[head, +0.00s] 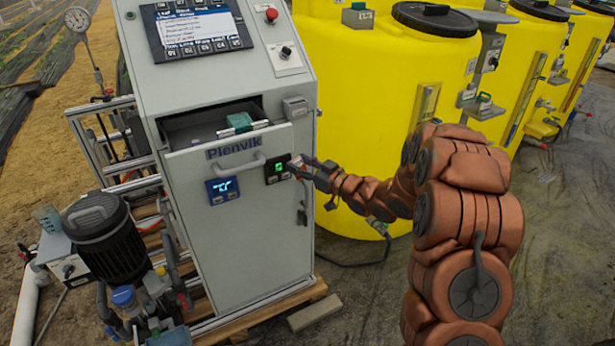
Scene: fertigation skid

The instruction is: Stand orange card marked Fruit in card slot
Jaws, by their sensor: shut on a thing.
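My gripper (306,171) is at the right part of the drawer front on the grey cabinet. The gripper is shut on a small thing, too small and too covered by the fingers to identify. I cannot make out an orange card or the word Fruit anywhere. I cannot tell which part is the card slot.
The cabinet's drawer (213,122) is pulled out and holds a green item (239,121). A drawer handle (245,164) is left of my gripper. Yellow tanks (360,90) stand behind on the right. A black-topped pump (104,235) is at left. A block (314,312) lies on the ground.

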